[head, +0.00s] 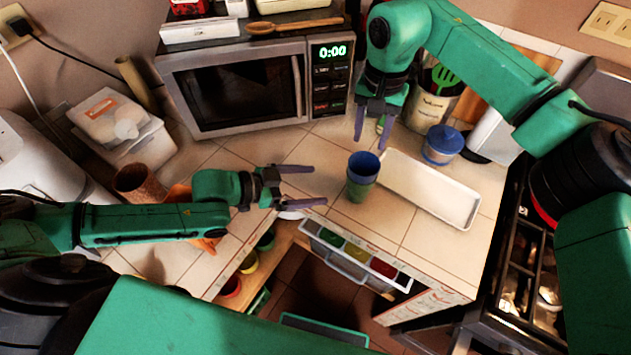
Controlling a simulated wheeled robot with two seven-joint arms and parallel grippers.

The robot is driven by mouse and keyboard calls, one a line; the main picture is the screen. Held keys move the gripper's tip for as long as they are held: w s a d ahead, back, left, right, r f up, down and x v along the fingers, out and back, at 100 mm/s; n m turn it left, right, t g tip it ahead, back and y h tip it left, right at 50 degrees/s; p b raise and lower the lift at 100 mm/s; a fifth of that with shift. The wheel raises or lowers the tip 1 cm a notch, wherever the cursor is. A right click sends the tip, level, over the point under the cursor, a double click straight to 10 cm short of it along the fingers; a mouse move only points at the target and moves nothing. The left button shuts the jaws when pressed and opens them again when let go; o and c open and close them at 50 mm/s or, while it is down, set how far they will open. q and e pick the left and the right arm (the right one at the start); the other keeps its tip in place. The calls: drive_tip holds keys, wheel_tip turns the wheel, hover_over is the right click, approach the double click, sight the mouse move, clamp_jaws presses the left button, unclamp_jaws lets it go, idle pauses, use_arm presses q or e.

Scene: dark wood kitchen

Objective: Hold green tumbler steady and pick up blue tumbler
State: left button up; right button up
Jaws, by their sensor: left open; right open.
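The blue tumbler (364,163) sits nested in the top of the green tumbler (357,190). The pair stands upright on the tiled counter, left of a long white tray. My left gripper (324,184) is open and empty, its fingers pointing right toward the tumblers with a gap between. My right gripper (372,137) is open and points down, just behind and above the blue tumbler. I cannot tell whether its fingers touch the tumbler.
The white tray (430,190) lies right of the tumblers, with a blue-lidded jar (442,145) behind it. A utensil crock (431,106) and a microwave (240,85) stand at the back. An open drawer with coloured compartments (355,250) is below the front edge.

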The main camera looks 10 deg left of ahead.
sight(359, 182)
use_arm(q)
drive_tip(key=x, duration=1.4)
drive_tip(key=shift+w+d+f, duration=0.1)
drive_tip(key=shift+d, duration=0.1)
